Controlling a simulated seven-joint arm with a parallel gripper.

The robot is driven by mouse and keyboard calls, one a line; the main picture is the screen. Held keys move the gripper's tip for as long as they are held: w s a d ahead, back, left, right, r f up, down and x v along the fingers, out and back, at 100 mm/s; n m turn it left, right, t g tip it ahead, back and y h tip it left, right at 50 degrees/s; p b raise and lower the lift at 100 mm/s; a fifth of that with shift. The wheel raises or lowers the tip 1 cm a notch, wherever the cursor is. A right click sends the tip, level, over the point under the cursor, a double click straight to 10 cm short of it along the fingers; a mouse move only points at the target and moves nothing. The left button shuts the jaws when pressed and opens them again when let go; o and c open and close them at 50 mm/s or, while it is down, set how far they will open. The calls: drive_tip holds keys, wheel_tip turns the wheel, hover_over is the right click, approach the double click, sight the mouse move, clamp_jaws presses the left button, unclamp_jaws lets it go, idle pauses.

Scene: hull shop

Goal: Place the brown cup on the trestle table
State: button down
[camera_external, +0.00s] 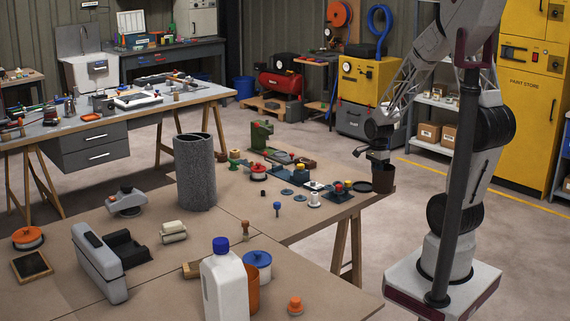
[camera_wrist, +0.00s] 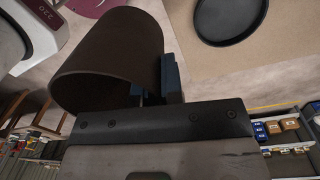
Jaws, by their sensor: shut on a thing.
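The brown cup (camera_external: 383,180) is at the right end of the trestle table (camera_external: 325,211) in the external view. My gripper (camera_external: 378,153) is above it, shut on its wall. In the wrist view the cup (camera_wrist: 108,60) fills the upper left, its open mouth facing left, and the dark fingers (camera_wrist: 165,85) grip its side. Behind the cup there I see floor, and the tan table top lies to its right. The cup appears at or just past the table edge; I cannot tell its exact height. The far part of the cup is hidden.
A black round dish (camera_wrist: 230,18) lies on the table near the edge; it also shows in the external view (camera_external: 361,187). Spools and small tools stand left of it. A tall grey cylinder (camera_external: 195,172) and a white jug (camera_external: 223,285) stand farther left.

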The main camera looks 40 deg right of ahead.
sight(383, 178)
drive_tip(key=shift+s+a+r, duration=0.1)
drive_tip(key=shift+s+a, duration=0.1)
drive_tip(key=shift+s, duration=0.4)
drive_tip(key=shift+s+a, duration=0.15)
drive_tip(key=shift+s, duration=0.45)
drive_tip(key=shift+r, duration=0.1)
